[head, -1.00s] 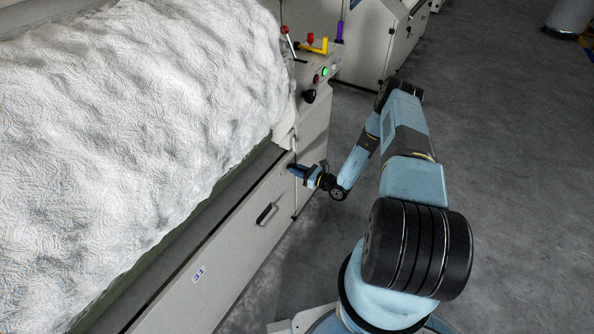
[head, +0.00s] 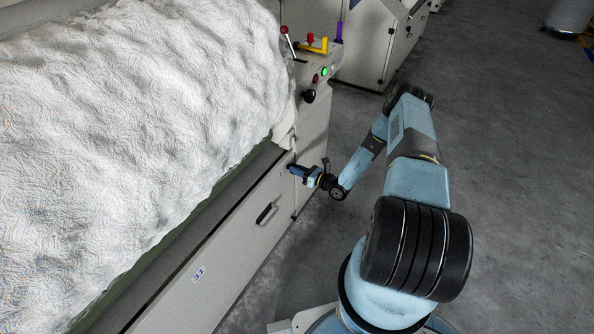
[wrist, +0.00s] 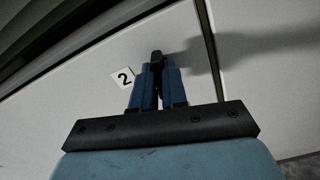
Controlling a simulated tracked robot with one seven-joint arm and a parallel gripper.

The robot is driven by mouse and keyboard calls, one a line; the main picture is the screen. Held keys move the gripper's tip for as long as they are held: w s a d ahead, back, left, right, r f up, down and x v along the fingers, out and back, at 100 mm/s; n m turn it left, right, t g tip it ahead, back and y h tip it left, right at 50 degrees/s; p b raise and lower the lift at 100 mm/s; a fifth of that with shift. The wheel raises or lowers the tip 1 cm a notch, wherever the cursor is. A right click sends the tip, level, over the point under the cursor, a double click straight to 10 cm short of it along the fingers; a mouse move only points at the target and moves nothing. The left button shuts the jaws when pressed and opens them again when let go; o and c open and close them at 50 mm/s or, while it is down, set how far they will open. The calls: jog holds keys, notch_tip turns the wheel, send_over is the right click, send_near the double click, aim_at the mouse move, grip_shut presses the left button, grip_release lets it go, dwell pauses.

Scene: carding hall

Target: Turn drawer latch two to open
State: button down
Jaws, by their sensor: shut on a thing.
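Drawer latch two (wrist: 156,58) is a small dark piece on the pale drawer front, beside a white label marked 2 (wrist: 123,78) in the wrist view. My gripper (wrist: 157,72) is shut on the latch, with its blue fingers on either side of it. In the head view my gripper (head: 293,169) meets the machine's side panel near its upper right end. The latch is hidden there behind my fingers.
A black drawer handle (head: 266,213) and a numbered label (head: 198,273) are on the panel (head: 232,245). White fibre (head: 130,130) covers the machine top. Coloured levers and buttons (head: 318,60) stand above.

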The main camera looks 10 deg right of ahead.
jog(key=m, duration=0.7)
jog(key=shift+w+d+f, duration=0.1)
jog(key=shift+w+d, duration=0.1)
jog(key=shift+d, duration=0.05)
jog(key=m, duration=0.4)
jog(key=shift+d+f+m, duration=0.1)
jog(key=shift+f+m, duration=0.1)
jog(key=shift+m, duration=1.9)
jog(key=c, duration=1.4)
grip_release()
jog(key=shift+f, duration=0.1)
jog(key=shift+o, duration=1.2)
jog(key=v, duration=1.3)
jog(key=shift+s+d, duration=0.15)
jog(key=shift+s, duration=0.15)
jog(key=shift+r, duration=0.2)
